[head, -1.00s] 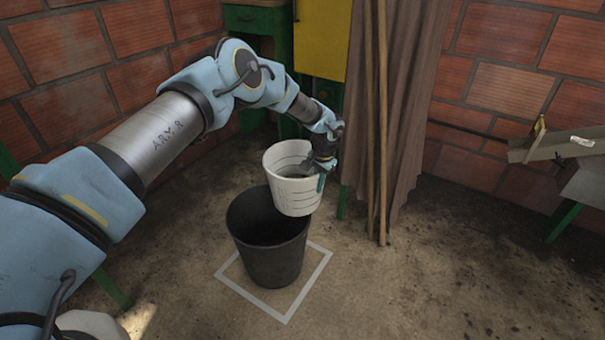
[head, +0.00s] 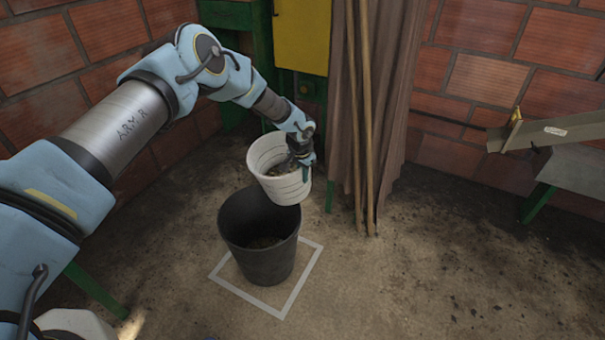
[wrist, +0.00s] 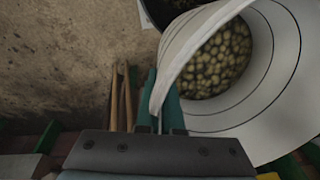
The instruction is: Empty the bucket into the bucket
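A white ribbed bucket (head: 281,188) hangs in the air just above and slightly behind a black bucket (head: 262,262). It leans a little, and its mouth faces mostly up. My gripper (head: 301,160) is shut on its right rim. In the wrist view the teal fingers (wrist: 164,105) pinch the wall of the white bucket (wrist: 262,112) between them. Many small roundish, yellow-brown pieces (wrist: 218,62) lie in its bottom.
A pale square outline (head: 283,312) is marked on the floor around the black bucket. Wooden poles (head: 362,150) and a brown curtain (head: 392,100) stand behind to the right. A green frame with a yellow panel (head: 301,35) is at the back. A metal chute (head: 548,132) is far right. Open floor lies front right.

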